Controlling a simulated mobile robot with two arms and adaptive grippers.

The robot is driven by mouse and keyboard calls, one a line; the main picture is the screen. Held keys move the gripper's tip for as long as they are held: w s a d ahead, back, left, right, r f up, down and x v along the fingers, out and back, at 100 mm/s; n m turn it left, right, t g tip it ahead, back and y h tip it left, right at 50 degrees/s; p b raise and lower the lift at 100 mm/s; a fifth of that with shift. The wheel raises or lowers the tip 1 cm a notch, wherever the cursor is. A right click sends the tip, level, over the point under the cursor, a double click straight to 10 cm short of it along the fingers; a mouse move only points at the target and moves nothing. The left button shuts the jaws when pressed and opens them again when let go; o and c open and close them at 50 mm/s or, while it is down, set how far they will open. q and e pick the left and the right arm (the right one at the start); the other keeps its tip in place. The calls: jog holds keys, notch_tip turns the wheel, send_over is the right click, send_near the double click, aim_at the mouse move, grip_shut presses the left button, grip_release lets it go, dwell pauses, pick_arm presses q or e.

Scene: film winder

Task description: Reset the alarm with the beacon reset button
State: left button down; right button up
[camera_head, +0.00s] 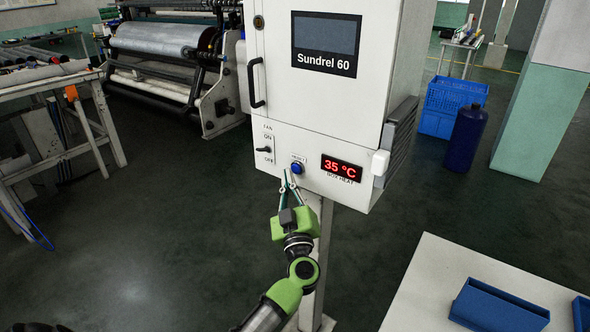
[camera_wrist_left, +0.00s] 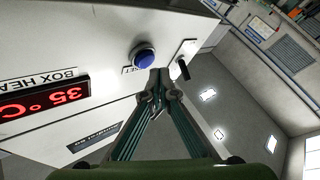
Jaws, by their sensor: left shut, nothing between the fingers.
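The blue round reset button (camera_head: 297,168) sits in a ring on the lower front panel of the white Sundrel 60 cabinet (camera_head: 325,92). In the left wrist view the button (camera_wrist_left: 144,58) is just beyond and slightly left of the fingertips, beside a partly hidden label ending in "ESET". My left gripper (camera_head: 287,181) is shut and empty, with its fingers pointing up at the panel just below the button. In the left wrist view its fingertips (camera_wrist_left: 158,86) are together; I cannot tell whether they touch the panel. My right gripper is not in view.
A fan switch (camera_head: 265,149) is left of the button, and a red 35 °C display (camera_head: 342,168) is right of it. A black door handle (camera_head: 256,83) is above. A pale table (camera_head: 440,285) with blue bins (camera_head: 498,308) is at lower right. Floor is open at left.

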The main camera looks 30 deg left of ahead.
pick_arm(q)
jog(key=s+p, duration=0.1)
jog(key=s, duration=0.1)
jog(key=s+p, duration=0.2)
jog(key=s, duration=0.1)
jog(key=shift+a, duration=0.2)
dwell(0.6)
